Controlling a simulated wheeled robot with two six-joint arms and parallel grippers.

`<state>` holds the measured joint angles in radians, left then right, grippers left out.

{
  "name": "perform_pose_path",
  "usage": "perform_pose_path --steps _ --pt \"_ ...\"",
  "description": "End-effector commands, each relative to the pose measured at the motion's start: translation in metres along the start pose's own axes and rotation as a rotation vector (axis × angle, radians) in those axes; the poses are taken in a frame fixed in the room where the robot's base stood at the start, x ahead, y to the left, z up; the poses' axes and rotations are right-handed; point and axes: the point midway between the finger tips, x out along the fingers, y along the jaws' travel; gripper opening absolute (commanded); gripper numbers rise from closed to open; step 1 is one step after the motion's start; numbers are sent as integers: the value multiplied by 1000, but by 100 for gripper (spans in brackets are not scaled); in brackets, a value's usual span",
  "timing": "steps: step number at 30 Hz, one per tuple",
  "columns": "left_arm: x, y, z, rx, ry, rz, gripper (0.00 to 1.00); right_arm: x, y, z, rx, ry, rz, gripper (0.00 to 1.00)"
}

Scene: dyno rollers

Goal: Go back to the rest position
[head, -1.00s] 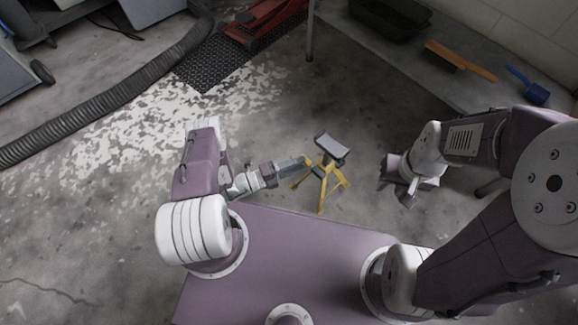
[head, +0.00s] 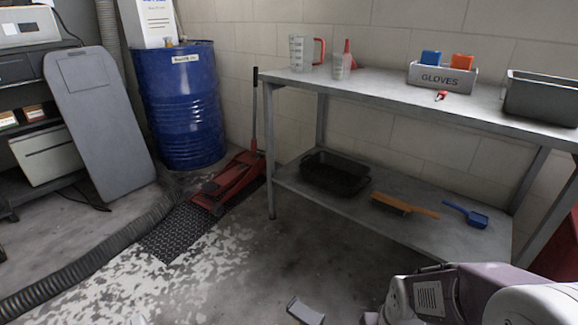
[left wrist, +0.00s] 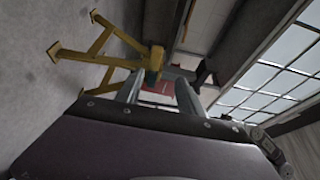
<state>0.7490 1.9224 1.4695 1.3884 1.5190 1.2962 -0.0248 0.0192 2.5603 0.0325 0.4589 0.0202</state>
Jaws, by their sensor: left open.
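My left gripper (left wrist: 158,84) shows in the left wrist view, with its two grey fingers apart and nothing seen between them. The yellow legs of a stand (left wrist: 105,50) rise just beyond the fingers, to the left; I cannot tell whether they touch. In the head view only the stand's grey top (head: 305,310) shows at the bottom edge. My left gripper is out of the head view. My right arm comes in at the lower right of the head view, and its fingers are below the frame.
A metal bench (head: 400,88) stands along the wall, with a black tray (head: 335,174), a brush (head: 404,206) and a blue scoop (head: 467,214) on its lower shelf. A red floor jack (head: 228,183), a blue drum (head: 180,110) and a ribbed hose (head: 90,262) are at left.

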Motion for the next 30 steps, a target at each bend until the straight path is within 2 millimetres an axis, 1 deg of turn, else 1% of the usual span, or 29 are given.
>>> perform_pose_path --steps 1,2,3,5,6,8,9,10,11,12,14,15,17,18,20,21,22,24,26,27,29,30 --pt "5 -28 19 69 38 9 45 -15 0 -2 0 0 0 33" --pt "9 -44 31 116 65 15 45 -21 0 -2 0 0 0 33" --pt "17 -70 46 180 105 20 45 -28 0 -3 0 0 0 33" --pt "32 -116 61 272 183 20 45 -40 -1 -4 0 1 0 33" --pt "44 -147 64 329 249 18 45 -46 -1 -5 0 1 0 33" --pt "58 -192 59 417 362 27 45 -57 -1 -6 0 1 0 33" --pt "67 -220 52 486 444 38 45 -64 -1 -7 0 1 0 33" --pt "72 -240 44 544 508 47 45 -69 -1 -7 0 1 0 33" --pt "76 -259 35 605 575 58 45 -74 -1 -8 0 1 0 33" --pt "79 -282 21 696 666 71 45 -80 -2 -8 0 1 0 33" --pt "78 -312 -1 847 807 89 45 -90 -2 -9 0 1 0 33" --pt "75 -329 -16 956 901 99 45 -96 -2 -10 0 1 0 33" --pt "65 -350 -36 1124 1040 109 45 -103 -2 -11 0 1 0 33" --pt "56 -359 -47 1233 1129 110 45 -108 -2 -11 0 1 0 33" --pt "42 -370 -59 1393 1255 106 45 -113 -2 -12 0 1 0 33" --pt "31 -375 -65 1495 1336 100 45 -116 -2 -12 0 1 0 33" --pt "24 -379 -68 1571 1394 94 45 -119 -2 -12 0 0 0 33" --pt "5 -384 -73 1742 1532 68 45 -124 -2 -13 0 0 0 33" --pt "-12 -387 -73 1892 1657 36 45 -127 -2 -13 0 0 0 33" --pt "-24 -388 -71 1997 1750 5 45 -129 -2 -13 0 0 0 33" --pt "-46 -384 -66 2164 1918 -69 45 -130 -2 -14 0 0 0 33" --pt "-61 -376 -60 2261 2042 -145 45 -128 -2 -13 0 1 0 33"
